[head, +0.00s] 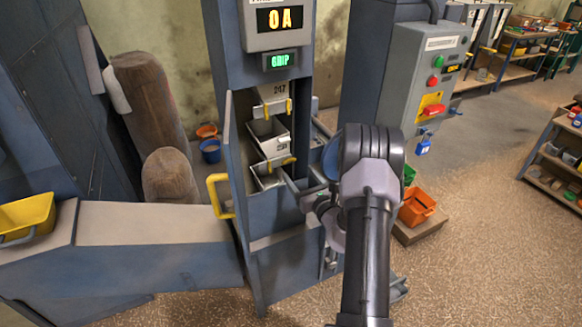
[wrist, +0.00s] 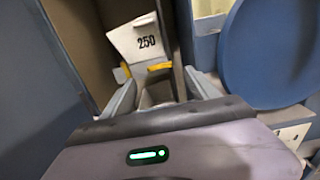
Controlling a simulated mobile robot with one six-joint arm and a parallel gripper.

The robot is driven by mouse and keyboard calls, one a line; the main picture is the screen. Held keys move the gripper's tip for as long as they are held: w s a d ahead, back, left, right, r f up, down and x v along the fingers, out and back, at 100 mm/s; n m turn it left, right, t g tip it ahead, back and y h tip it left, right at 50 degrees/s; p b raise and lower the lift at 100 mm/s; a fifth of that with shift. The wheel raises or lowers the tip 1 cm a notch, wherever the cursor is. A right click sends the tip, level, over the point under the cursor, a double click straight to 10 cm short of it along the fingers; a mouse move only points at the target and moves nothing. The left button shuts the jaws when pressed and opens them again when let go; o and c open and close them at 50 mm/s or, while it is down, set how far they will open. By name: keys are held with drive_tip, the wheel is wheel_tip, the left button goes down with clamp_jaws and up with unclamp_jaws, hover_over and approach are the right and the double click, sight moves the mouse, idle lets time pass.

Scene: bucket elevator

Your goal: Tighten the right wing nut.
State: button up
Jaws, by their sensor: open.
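My gripper (head: 287,180) reaches through the front opening of the elevator casing, beside the lowest visible bucket (head: 266,180). In the wrist view my gripper (wrist: 160,82) is open, one finger on each side, with no object seen held. Beyond the fingers is a pale bucket (wrist: 130,40) marked 250. A yellow wing-like piece, probably the right wing nut (wrist: 158,67), shows ahead between the fingertips. Another yellow piece (wrist: 120,75) is at its left, partly hidden by the left finger. I cannot tell whether the fingers touch either one.
The casing (head: 225,55) and its open door with a yellow handle (head: 219,196) border the narrow opening. A blue round part (wrist: 268,50) is close on the right in the wrist view. A grey control box (head: 425,75) and orange bin (head: 417,207) stand to the right.

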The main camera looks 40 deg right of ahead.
sight(290, 162)
drive_tip(key=b+x, duration=0.1)
drive_tip(key=x, duration=0.5)
drive_tip(key=shift+w, duration=0.25)
drive_tip(key=shift+c, duration=0.2)
drive_tip(key=c, duration=1.3)
